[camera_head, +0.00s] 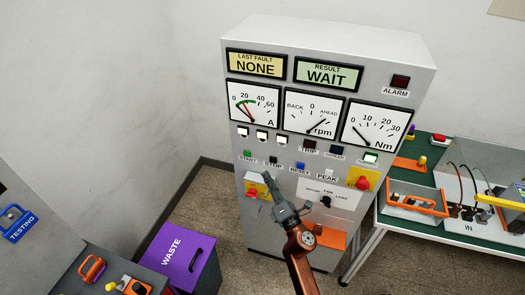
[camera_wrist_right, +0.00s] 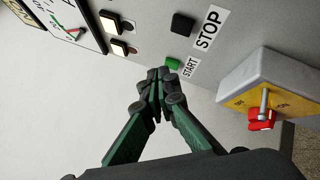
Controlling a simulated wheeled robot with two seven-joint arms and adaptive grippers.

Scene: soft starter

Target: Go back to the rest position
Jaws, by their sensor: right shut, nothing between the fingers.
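My right gripper (camera_head: 268,178) is in front of the grey control cabinet (camera_head: 300,225), low on its panel, near the yellow plate with the red handle. In the right wrist view its fingers (camera_wrist_right: 157,80) are shut and empty, with the tips by the green START button (camera_wrist_right: 173,63). I cannot tell whether they touch it. The black STOP button (camera_wrist_right: 182,25) is beside START. The cabinet displays read LAST FAULT NONE and RESULT WAIT (camera_head: 328,75). My left gripper is not in view.
The red switch handle (camera_wrist_right: 262,120) on its yellow plate sticks out right of the fingers. A purple WASTE bin (camera_head: 180,260) stands left of the cabinet. A green-topped bench (camera_head: 400,230) with an orange-edged tray (camera_head: 417,203) stands at the right. Bare floor shows between bin and cabinet.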

